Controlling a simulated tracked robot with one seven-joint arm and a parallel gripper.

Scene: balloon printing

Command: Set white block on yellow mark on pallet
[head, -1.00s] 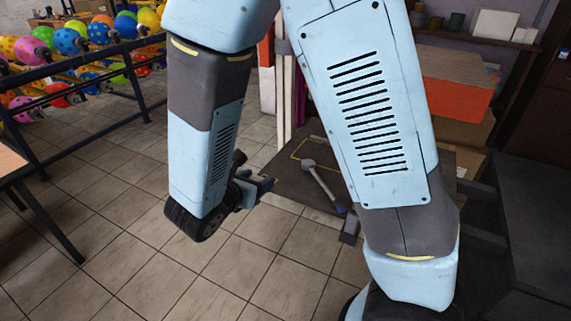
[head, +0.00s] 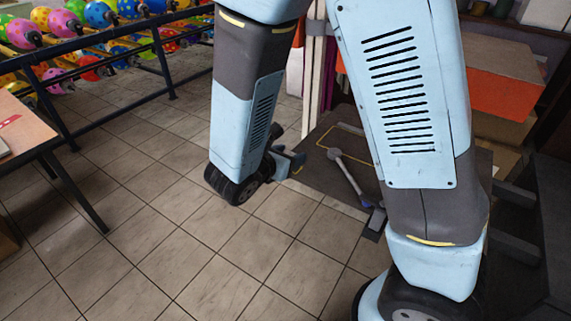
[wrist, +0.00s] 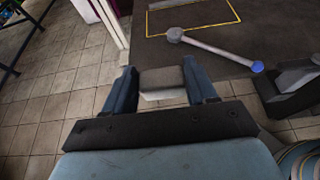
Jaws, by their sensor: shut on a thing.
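My gripper (wrist: 162,92) is shut on the white block (wrist: 162,80), which looks greyish on top and paler on its near side. The block sits between the two blue fingers in the wrist view. In the head view my gripper (head: 290,162) is at the near left edge of the dark pallet (head: 312,177), and the block cannot be made out there. The yellow mark (wrist: 205,27) is a thin outline on the pallet, beyond the block in the wrist view. The mark also shows in the head view (head: 350,127), partly hidden by my arm.
A grey tool with a blue end (head: 347,176) lies on the pallet, its head by the yellow mark. Dark fork-like bars (wrist: 290,85) stand at the right. Boxes (head: 490,95) are behind my arm. A table (head: 25,130) and balloon racks are at the left. Tiled floor is clear in front.

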